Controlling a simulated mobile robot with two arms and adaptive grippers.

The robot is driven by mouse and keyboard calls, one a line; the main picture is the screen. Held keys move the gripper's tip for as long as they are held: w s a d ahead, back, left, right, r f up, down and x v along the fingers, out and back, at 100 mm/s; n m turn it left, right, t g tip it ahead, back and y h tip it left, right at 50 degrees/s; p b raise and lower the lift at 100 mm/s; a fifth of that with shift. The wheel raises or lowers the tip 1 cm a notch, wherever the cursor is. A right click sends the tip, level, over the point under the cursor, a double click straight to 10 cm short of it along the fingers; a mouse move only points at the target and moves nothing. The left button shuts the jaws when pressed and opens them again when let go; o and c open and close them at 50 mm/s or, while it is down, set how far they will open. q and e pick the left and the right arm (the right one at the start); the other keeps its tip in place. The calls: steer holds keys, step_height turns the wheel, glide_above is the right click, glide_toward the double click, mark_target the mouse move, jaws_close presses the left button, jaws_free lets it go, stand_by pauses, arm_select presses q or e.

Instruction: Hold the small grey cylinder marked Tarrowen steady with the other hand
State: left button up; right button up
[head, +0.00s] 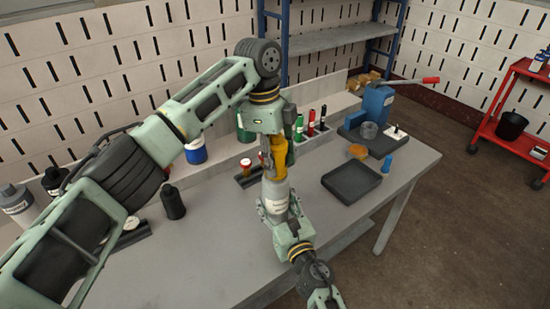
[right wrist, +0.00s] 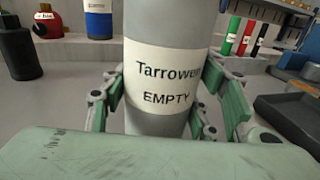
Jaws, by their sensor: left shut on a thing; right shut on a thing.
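The small grey cylinder (head: 275,207) stands upright above the grey workbench in the head view. Its white label reads "Tarrowe…" and "EMPTY" in the right wrist view, where the cylinder (right wrist: 165,122) fills the middle. My right gripper (head: 284,222) comes from the front and is shut around its body, fingers on both sides. My left gripper (head: 272,158) points down from above and is shut on an orange-yellow part (head: 278,168) at the cylinder's top. The left fingers partly hide that part. Whether the cylinder's base touches the bench is hidden.
A dark tray (head: 352,182) lies right on the bench, near a blue press (head: 377,105). A black bottle (head: 173,203) and a blue-and-white container (head: 195,150) stand left. Red, green and black tubes (head: 311,122) stand behind. The front left bench (head: 190,265) is clear.

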arm_select(q)
steer(key=shift+w, duration=0.15)
steer(key=shift+c, duration=1.1)
steer(key=n+t, duration=0.1)
steer(key=n, duration=0.5)
steer(key=o, duration=1.3)
steer(key=shift+o, duration=0.2)
steer(key=shift+d, duration=0.1)
steer(key=shift+r, duration=0.1)
steer(key=shift+r, duration=1.15)
steer(key=m, duration=0.6)
steer(key=shift+g, duration=0.4)
